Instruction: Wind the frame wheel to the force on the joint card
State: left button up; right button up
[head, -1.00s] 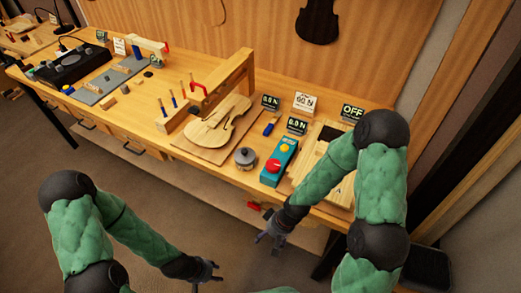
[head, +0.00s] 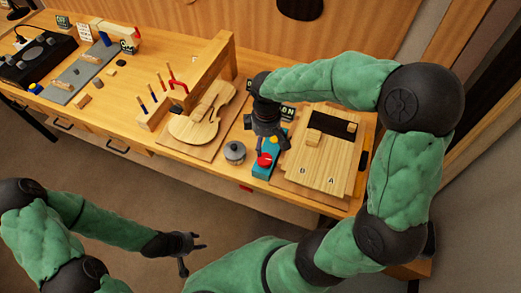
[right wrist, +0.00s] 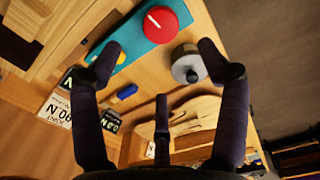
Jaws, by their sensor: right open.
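A red round knob (head: 264,160) with a white mark sits on the teal box (head: 262,172); I take it for the wheel. It also shows in the right wrist view (right wrist: 160,24). My right gripper (head: 268,135) is open and empty above the teal box, its fingers spread around no object. In the right wrist view the gripper (right wrist: 158,72) covers part of the box. The white card (right wrist: 56,110) appears there upside down, apparently reading 90 N. Dark displays (right wrist: 110,120) stand near it. My left gripper (head: 192,252) is open and empty, off the bench front.
A grey lidded pot (head: 235,152) stands left of the teal box. A jointed wooden plate (head: 318,165) lies to the right. A blue-handled item (right wrist: 125,92) lies near the displays.

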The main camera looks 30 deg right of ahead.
aim_at(265, 159)
notch_tip(265, 159, down, 11)
jog(key=b, duration=0.2)
jog(key=shift+r+b, duration=0.15)
jog(key=shift+b, duration=0.15)
jog(key=shift+s, duration=0.1)
jog(key=c, duration=1.1)
